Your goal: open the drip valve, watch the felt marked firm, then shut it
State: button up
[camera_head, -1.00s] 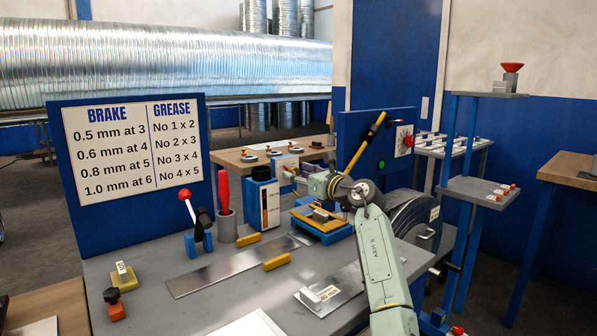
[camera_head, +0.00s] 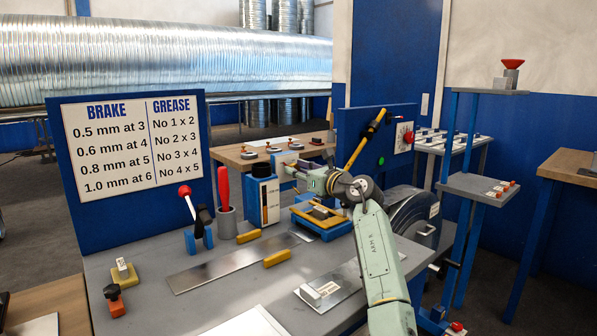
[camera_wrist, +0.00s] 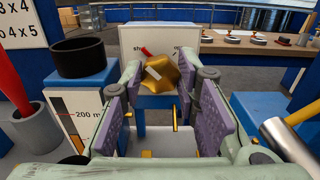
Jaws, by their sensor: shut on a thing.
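In the wrist view, my gripper (camera_wrist: 158,88) has its purple pads on both sides of a brass valve knob (camera_wrist: 158,74) and is shut on it. The knob bears a pale strip and a red mark pointing up left. A pale panel (camera_wrist: 188,36) behind it carries lettering partly hidden by the knob. In the head view, my gripper (camera_head: 296,171) is at this panel, behind the blue bottle-like unit; the knob is too small to make out there. I cannot tell which thing is the felt marked firm; no such word is readable.
A blue container (camera_head: 263,198) with a scale and black top stands just left of my gripper. A red-handled tool in a grey cup (camera_head: 227,225), a red-knobbed lever (camera_head: 186,192) and a blue-and-yellow fixture (camera_head: 322,229) are near. Sheet metal (camera_head: 230,269) lies on the grey bench.

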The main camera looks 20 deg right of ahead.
jog(key=shift+r+m+p, duration=0.1)
jog(key=shift+m+p, duration=0.2)
jog(key=shift+p, duration=0.15)
jog(key=shift+c, duration=0.4)
jog(key=shift+m+p, duration=0.6)
jog(key=shift+p, duration=0.05)
jog(key=m+p, duration=0.4)
jog(key=shift+r+p, duration=0.1)
jog(key=shift+p, duration=0.25)
jog(key=m+p, duration=0.4)
jog(key=shift+d, duration=0.1)
jog(key=shift+f+m+p, duration=0.2)
jog(key=shift+m+p, duration=0.5)
jog(key=shift+p, duration=0.05)
jog(key=shift+f, duration=0.1)
jog(key=o, duration=1.2)
jog(key=shift+c, duration=0.2)
